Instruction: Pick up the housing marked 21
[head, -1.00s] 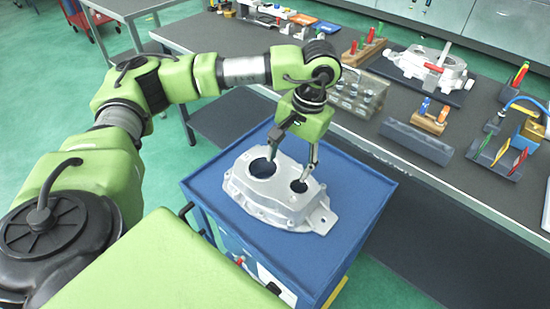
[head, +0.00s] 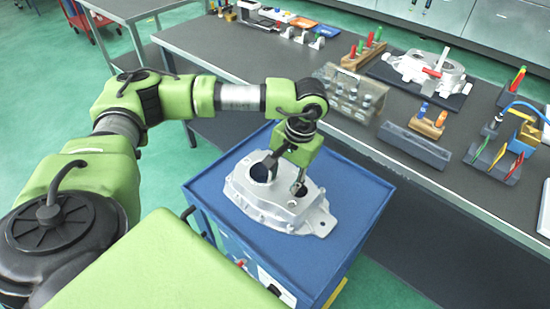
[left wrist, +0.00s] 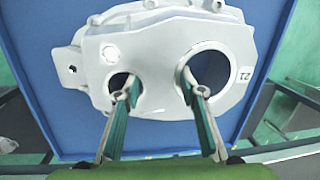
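The housing (head: 275,207) is a silver-grey casting with one large and one small round bore, lying on a blue-topped cart. In the left wrist view the housing (left wrist: 160,55) bears the mark 21 beside the large bore. My left gripper (head: 285,173) points down at it with its fingers apart. In the left wrist view the left gripper (left wrist: 159,87) has one fingertip at the small bore and the other at the large bore, with the wall between the bores lying between them. I cannot tell if they touch it. My right gripper is out of view.
The blue cart top (head: 358,200) is clear around the housing. Behind it a long grey bench (head: 225,50) holds another casting (head: 425,68) on a dark plate, a clear rack (head: 350,95), a grey block (head: 415,145) and coloured tools.

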